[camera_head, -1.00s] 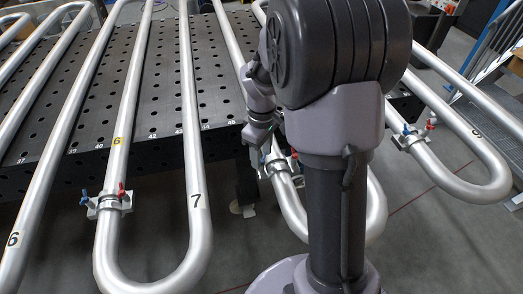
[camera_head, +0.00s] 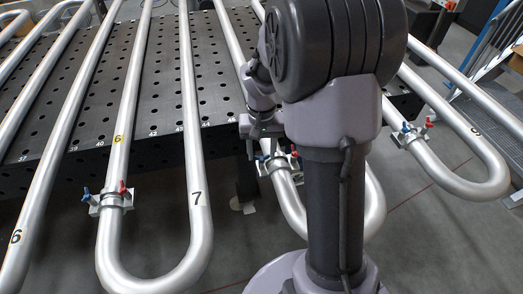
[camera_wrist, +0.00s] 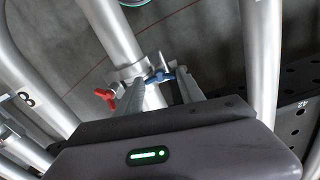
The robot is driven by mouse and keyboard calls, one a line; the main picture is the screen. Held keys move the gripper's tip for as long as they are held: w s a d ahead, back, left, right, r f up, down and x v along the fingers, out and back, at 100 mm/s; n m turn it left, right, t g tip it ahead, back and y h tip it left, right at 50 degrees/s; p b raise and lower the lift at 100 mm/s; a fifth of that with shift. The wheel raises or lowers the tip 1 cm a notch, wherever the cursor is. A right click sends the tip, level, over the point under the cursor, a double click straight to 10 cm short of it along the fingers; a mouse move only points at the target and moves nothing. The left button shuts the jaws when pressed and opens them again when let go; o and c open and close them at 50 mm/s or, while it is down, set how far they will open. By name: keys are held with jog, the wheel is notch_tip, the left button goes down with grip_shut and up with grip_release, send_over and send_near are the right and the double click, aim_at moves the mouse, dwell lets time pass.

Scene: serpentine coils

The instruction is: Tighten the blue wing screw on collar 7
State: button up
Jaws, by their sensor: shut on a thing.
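The collar (camera_head: 277,164) sits on a silver pipe just left of my arm's column; its number does not show. It carries a blue wing screw (camera_wrist: 160,76) and a red wing screw (camera_wrist: 106,95). In the wrist view, my gripper (camera_wrist: 161,84) has one finger on each side of the blue wing screw and is shut on it. The red wing screw stands free just left of the left finger. In the head view, my wrist is directly above the collar and partly hides the blue screw.
Another collar (camera_head: 109,202) with blue and red screws is on the pipe at left, by a yellow 6 tag. A further collar (camera_head: 411,134) is at right. The perforated dark table (camera_head: 160,100) lies under the pipes. Pipes run close on both sides of my gripper.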

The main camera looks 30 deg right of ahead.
jog(key=m+b, duration=0.1)
jog(key=m, duration=0.6)
jog(key=shift+w, duration=0.1)
jog(key=m, duration=0.3)
jog(key=shift+m+b, duration=0.35)
jog(key=shift+m, duration=0.05)
jog(key=shift+r+m+b, duration=0.1)
jog(key=shift+m+b, duration=0.3)
jog(key=shift+m, duration=1.5)
jog(key=o, duration=1.4)
jog(key=shift+c, duration=0.2)
